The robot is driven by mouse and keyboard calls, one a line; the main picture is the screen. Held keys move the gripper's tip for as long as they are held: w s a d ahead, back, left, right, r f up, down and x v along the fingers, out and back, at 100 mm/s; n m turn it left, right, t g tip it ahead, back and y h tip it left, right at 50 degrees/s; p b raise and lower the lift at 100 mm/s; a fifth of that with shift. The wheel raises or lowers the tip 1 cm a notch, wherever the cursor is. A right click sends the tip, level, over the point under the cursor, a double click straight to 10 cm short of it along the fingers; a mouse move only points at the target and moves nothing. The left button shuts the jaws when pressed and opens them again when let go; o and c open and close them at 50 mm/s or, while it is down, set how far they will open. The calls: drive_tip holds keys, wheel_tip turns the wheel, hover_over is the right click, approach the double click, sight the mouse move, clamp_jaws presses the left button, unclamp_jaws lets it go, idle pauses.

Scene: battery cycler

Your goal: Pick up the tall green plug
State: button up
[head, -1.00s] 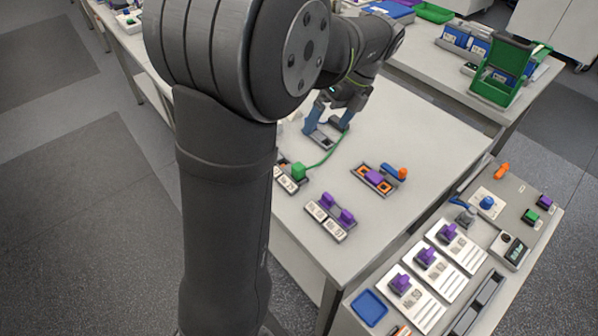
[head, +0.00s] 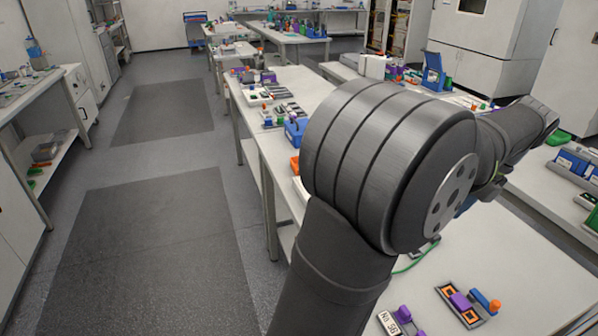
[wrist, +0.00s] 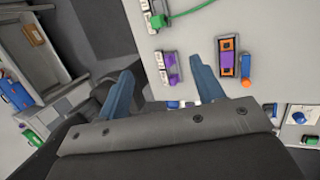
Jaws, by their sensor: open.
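In the wrist view a green plug (wrist: 157,21) with a green cable (wrist: 195,10) stands in a pale holder at the top of the picture. Another small green piece (wrist: 312,140) shows at the far right edge; I cannot tell which is taller. In the head view my arm hides the plug and the gripper; only part of the green cable (head: 415,258) shows.
A purple plug (wrist: 170,66) sits in a holder near the fingertips. An orange-and-black holder with a purple block (wrist: 227,60) stands right of the right finger, an orange peg (wrist: 246,84) beside it. The white table (head: 530,270) has bare room around these.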

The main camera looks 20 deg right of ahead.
drive_tip(key=shift+c, duration=0.5)
drive_tip(key=w+a+f+n+g+h, duration=0.1)
drive_tip(key=w+a+f+n+h, duration=0.1)
drive_tip(key=a+n, duration=0.5)
drive_tip(key=w+a+f+n+g+h, duration=0.1)
drive_tip(key=w+a+f+n+h, duration=0.15)
drive_tip(key=n, duration=0.85)
drive_tip(key=shift+y, duration=0.25)
drive_tip(key=f, duration=1.1)
drive_tip(key=shift+d+f, duration=0.3)
drive_tip(key=shift+f, duration=0.05)
drive_tip(key=shift+w+f, duration=0.2)
drive_tip(key=shift+f, duration=1.2)
drive_tip(key=shift+w+f, duration=0.15)
drive_tip(key=shift+f, duration=1.25)
drive_tip(key=c, duration=1.1)
drive_tip(key=shift+r, duration=0.1)
